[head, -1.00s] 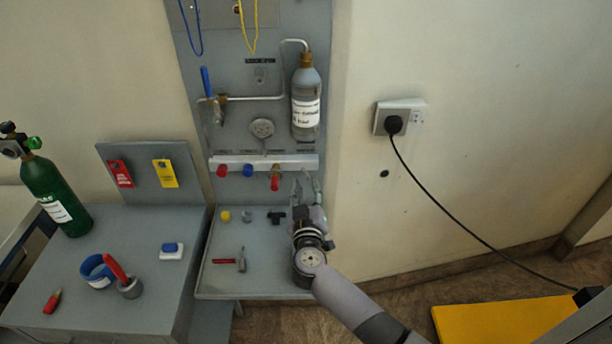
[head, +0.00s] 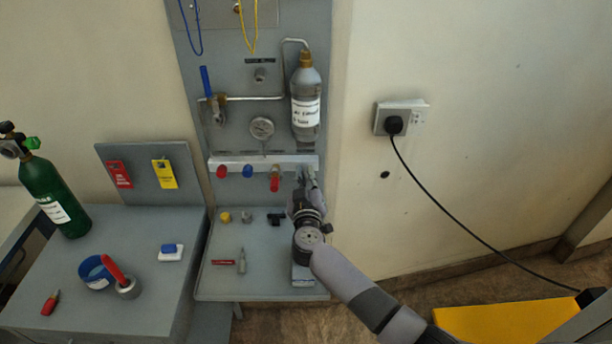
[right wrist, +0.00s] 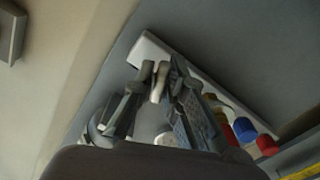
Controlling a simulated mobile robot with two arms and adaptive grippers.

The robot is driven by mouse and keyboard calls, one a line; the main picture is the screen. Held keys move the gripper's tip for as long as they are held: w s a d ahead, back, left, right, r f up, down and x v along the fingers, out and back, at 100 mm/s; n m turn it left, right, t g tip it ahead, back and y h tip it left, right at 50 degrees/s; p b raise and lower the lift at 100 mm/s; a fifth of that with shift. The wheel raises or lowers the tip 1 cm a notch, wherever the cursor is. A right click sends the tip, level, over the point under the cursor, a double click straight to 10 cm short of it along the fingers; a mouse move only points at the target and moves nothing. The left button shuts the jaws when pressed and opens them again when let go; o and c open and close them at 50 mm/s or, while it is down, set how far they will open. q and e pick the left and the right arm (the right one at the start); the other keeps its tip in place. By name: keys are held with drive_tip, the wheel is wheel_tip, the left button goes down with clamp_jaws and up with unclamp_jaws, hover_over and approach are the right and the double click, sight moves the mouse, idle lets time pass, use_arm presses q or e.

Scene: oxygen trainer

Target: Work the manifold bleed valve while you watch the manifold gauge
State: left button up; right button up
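The manifold (head: 240,161) is a pale horizontal bar on the grey panel, with a red knob (head: 221,172), a blue knob (head: 247,171) and a red-and-brass fitting (head: 275,180) along it. The round manifold gauge (head: 262,128) is above it; its needle is too small to read. My right gripper (head: 307,174) is at the bar's right end. In the right wrist view, its fingertips (right wrist: 161,68) stand close on either side of a small pale stub (right wrist: 158,84), which may be the bleed valve. Whether they touch it is unclear. My left gripper is out of view.
A grey bottle (head: 306,95) hangs above the gripper. The shelf (head: 215,283) below holds small fittings and a red-handled tool. A socket with a black cable (head: 450,217) is to the right.

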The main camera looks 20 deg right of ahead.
clamp_jaws()
drive_tip(key=m+p, duration=0.1)
drive_tip(key=p, duration=0.1)
drive_tip(key=shift+r+p, duration=0.2)
drive_tip(key=shift+p, duration=0.2)
drive_tip(key=shift+m+p, duration=0.7)
drive_tip(key=shift+m, duration=0.3)
drive_tip(key=shift+f+m+p, duration=0.25)
drive_tip(key=shift+m+p, duration=0.15)
drive_tip(key=shift+m, duration=0.5)
drive_tip(key=shift+o, duration=2.4)
unclamp_jaws()
